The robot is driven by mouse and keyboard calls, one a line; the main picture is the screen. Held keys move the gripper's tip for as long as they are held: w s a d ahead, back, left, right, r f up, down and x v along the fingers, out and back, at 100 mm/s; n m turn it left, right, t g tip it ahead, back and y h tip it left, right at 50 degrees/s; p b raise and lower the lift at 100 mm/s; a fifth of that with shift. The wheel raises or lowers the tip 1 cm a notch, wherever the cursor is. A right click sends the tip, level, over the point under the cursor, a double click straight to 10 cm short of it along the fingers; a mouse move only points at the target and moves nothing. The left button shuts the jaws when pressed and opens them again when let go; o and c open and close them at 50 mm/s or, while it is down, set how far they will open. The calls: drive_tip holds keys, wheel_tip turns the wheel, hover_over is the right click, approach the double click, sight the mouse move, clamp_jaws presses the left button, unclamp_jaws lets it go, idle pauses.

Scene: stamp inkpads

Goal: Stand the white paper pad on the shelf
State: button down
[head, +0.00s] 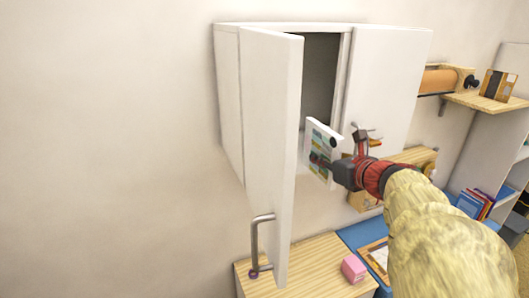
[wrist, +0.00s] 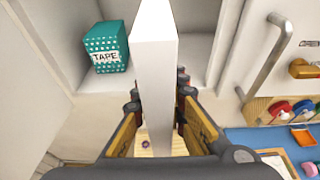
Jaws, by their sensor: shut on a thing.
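The white paper pad (head: 323,148) is upright in my gripper (head: 328,164), with coloured patches on its face in the head view. My gripper is shut on it, and the pad stands on edge between the fingers in the wrist view (wrist: 155,65). The pad is in front of the opening of the white wall cabinet (head: 383,75). In the wrist view its far end overlaps the cabinet's shelf floor (wrist: 198,72); I cannot tell whether they touch. A teal box marked TAPE (wrist: 106,47) stands on that shelf, left of the pad.
The cabinet's left door (head: 270,130) stands open, close left of the pad, with a metal handle (head: 262,243). Below are a wooden counter (head: 300,262), a pink block (head: 353,268) and a blue mat (head: 357,236). Shelf room shows right of the TAPE box.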

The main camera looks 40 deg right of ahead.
sight(307, 143)
drive_tip(key=shift+w+d+f+b, duration=0.15)
drive_tip(key=shift+w+d, duration=0.35)
drive_tip(key=shift+w, duration=1.7)
drive_tip(key=shift+w+d+f+b, duration=0.15)
drive_tip(key=shift+w+d, duration=0.4)
drive_tip(key=shift+w, duration=1.65)
drive_tip(key=shift+w+d+f+b, duration=0.15)
drive_tip(key=shift+w+d, duration=0.35)
drive_tip(key=shift+w, duration=1.7)
drive_tip(key=shift+b+x, duration=0.6)
drive_tip(key=shift+x, duration=2.2)
drive_tip(key=shift+r, duration=0.15)
drive_tip(key=c, duration=1.8)
unclamp_jaws()
drive_tip(key=shift+o, duration=0.4)
drive_tip(key=v, duration=1.2)
